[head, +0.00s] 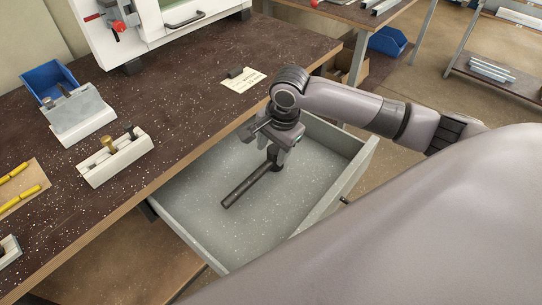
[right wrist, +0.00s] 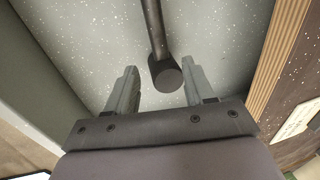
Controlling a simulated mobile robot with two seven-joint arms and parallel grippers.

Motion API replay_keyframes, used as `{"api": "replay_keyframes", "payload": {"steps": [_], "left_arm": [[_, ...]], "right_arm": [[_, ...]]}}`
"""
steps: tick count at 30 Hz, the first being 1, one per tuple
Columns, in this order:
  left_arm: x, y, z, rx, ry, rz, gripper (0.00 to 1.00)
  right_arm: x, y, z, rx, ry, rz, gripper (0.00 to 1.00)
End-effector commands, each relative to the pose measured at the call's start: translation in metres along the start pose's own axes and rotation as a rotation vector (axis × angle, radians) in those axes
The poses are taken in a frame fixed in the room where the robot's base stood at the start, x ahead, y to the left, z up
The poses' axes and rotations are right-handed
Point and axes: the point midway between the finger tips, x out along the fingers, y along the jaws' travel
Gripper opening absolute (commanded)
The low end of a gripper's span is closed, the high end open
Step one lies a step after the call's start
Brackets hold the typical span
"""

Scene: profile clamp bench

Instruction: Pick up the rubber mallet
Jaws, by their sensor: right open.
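The rubber mallet (head: 243,186) lies in the open grey drawer (head: 310,178), its dark handle pointing to the lower left. Its black head is partly hidden by my right gripper (head: 274,154) in the head view. In the right wrist view the mallet's head (right wrist: 166,76) shows between the two fingers of my right gripper (right wrist: 160,88), with the handle running up and away. The jaws are open, with a gap on both sides of the head. I cannot tell how far above the drawer floor the fingertips are. My left gripper is not in view.
The drawer walls surround the right gripper. The speckled bench top (head: 180,123) lies to the left, with a white holder (head: 115,157), a blue bin (head: 48,78) and a paper label (head: 243,80). The drawer floor around the mallet is clear.

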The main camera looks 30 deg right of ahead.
Motion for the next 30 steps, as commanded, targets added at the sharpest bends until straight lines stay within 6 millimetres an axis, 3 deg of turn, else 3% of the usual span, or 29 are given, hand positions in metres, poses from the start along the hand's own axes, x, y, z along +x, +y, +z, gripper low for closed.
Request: {"api": "replay_keyframes", "payload": {"steps": [12, 21, 26, 30], "left_arm": [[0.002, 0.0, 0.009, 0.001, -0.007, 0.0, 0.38], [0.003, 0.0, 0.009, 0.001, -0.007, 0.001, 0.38], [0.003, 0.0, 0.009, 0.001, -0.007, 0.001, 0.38], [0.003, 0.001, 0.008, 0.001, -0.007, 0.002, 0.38]], "right_arm": [[0.056, -0.002, 0.004, 0.0, 0.001, 0.0, 0.53], [0.059, -0.002, 0.004, 0.0, 0.001, -0.001, 0.53], [0.059, -0.001, 0.004, 0.0, 0.001, -0.001, 0.01], [0.059, -0.002, 0.004, 0.0, 0.001, -0.002, 0.0]]}}
